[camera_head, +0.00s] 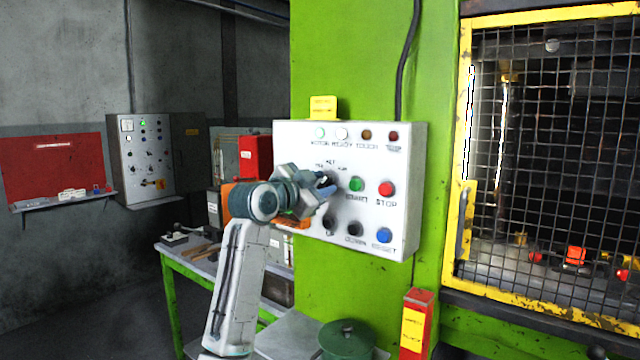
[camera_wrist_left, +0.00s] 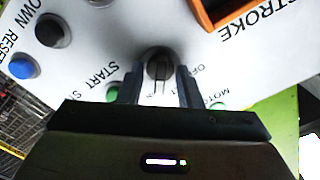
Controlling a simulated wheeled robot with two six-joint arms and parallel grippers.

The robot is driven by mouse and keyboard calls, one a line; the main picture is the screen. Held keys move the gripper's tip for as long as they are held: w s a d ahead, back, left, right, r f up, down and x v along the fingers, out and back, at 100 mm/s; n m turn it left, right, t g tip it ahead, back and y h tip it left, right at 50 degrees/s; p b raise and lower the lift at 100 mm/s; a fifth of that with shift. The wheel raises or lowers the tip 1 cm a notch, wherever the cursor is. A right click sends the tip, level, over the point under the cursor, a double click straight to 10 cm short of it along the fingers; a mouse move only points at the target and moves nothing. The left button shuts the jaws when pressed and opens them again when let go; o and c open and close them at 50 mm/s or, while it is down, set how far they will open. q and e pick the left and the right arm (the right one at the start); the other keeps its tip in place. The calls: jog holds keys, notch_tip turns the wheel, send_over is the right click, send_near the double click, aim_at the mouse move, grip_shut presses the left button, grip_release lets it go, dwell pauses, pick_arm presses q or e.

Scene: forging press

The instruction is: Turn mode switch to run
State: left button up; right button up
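The white control panel (camera_head: 350,135) is on the green press column. The mode switch is a dark round knob (camera_wrist_left: 158,65) with a narrow raised grip, seen in the left wrist view between my fingers. My left gripper (camera_head: 326,184) is at the panel, left of the green start button (camera_head: 357,185), and hides the knob in the head view. In the left wrist view my left gripper (camera_wrist_left: 159,82) has its two fingers apart, one on each side of the knob, with small gaps beside the grip. The small labels around the knob are partly hidden. My right gripper is not in view.
The red stop button (camera_head: 386,189), blue reset button (camera_head: 384,235) and black down button (camera_head: 354,228) are close by. An orange frame (camera_wrist_left: 222,12) sticks out from the panel. A yellow mesh guard (camera_head: 550,150) stands at the right.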

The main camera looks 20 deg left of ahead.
pick_arm(q)
jog(key=c, duration=0.5)
jog(key=shift+m, duration=0.6)
jog(key=shift+c, duration=0.2)
jog(key=o, duration=0.6)
jog(key=shift+s+a+b, duration=0.2)
jog(key=shift+s+b, duration=0.2)
jog(key=shift+s, duration=0.05)
jog(key=b+v, duration=0.3)
jog(key=v, duration=0.6)
jog(key=shift+s, duration=0.35)
